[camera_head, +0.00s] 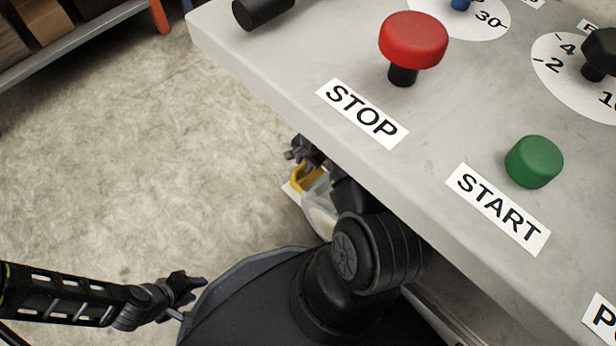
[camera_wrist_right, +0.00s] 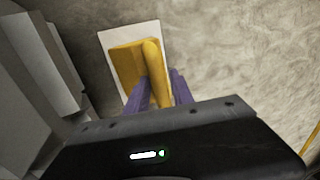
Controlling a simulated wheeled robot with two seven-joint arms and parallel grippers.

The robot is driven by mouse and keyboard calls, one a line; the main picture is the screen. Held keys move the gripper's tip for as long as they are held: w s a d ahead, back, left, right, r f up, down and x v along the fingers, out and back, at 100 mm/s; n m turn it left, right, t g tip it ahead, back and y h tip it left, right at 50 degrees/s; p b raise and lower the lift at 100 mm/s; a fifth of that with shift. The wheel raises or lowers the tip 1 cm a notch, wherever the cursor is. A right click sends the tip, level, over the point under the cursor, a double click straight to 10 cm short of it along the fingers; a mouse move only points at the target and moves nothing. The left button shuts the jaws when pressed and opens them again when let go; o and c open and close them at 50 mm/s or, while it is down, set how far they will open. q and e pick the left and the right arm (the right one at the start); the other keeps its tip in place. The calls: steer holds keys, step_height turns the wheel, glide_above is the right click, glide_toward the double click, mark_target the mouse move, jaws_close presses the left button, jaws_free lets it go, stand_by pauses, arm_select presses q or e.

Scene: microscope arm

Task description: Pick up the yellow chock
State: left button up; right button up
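The yellow chock (camera_wrist_right: 127,66) has a wedge-like block and a rounded bar along one side. It is over a white rectangular sheet (camera_wrist_right: 112,37) on the floor in the right wrist view. In the head view, a part of the chock (camera_head: 298,181) shows beside the console's edge. My right gripper (camera_wrist_right: 160,88) has its purple fingers on either side of the chock's bar. I cannot tell whether they press on it. In the head view my right gripper (camera_head: 305,155) is partly hidden. My left gripper (camera_head: 188,290) is at lower left, away from the chock; its finger gap is unclear.
A grey console (camera_head: 270,60) with a red STOP button (camera_head: 413,40) and a green START button (camera_head: 534,161) overhangs my right arm. A shelf (camera_head: 90,35) stands at upper left. The concrete floor (camera_head: 150,160) between is clear.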

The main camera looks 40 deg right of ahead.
jaws_close()
steer(key=shift+r, duration=0.1)
stand_by(0.9)
